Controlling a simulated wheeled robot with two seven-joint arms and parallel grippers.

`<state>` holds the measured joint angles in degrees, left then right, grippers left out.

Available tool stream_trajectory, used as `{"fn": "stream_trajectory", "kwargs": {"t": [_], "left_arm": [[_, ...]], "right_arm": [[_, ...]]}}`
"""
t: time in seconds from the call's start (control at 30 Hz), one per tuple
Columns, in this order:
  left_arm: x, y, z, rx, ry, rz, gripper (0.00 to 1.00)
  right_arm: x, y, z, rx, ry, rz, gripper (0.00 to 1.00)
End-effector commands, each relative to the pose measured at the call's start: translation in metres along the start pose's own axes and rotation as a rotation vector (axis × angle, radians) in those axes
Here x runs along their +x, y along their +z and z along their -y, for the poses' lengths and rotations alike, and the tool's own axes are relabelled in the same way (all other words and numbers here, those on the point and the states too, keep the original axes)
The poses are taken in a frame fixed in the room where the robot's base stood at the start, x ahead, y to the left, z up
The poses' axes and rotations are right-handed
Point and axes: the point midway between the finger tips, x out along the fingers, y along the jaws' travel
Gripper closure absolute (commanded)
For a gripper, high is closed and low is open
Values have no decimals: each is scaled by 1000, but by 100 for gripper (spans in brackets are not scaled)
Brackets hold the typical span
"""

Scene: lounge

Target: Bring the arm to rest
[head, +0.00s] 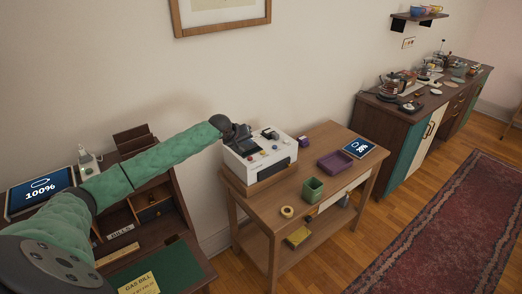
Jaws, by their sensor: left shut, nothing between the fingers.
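My left arm comes in from the lower left in a green sleeve and reaches toward the middle of the head view. My left gripper (240,137) is at its end, dark, shut and empty. It is over or in front of the top of a white machine (262,160) with coloured buttons; I cannot tell whether it touches it. The machine stands at the left end of a wooden side table (272,212). My right gripper is not in view.
A desk with a bill (139,285) and a tablet (41,190) lies under my arm. A rug (445,225) covers the right floor.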

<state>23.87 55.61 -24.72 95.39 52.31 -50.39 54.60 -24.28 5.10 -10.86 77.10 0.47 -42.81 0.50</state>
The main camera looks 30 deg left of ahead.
Motion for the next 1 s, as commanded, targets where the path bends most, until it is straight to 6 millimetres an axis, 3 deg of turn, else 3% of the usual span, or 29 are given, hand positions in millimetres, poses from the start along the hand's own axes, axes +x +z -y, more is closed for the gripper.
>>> {"fn": "stream_trajectory", "kwargs": {"t": [0.23,0.37,0.47,0.67,0.8,1.0], "left_arm": [[1,4,-1,5,0,4,100],[11,38,-5,48,-2,33,100],[22,88,-12,117,-5,75,100],[31,209,-25,287,-9,163,100],[24,284,-32,393,-9,210,100],[-2,376,-38,519,-15,261,100]], "right_arm": [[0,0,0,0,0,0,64],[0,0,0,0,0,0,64],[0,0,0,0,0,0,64],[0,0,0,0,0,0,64],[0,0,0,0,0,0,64],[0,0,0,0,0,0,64]]}}
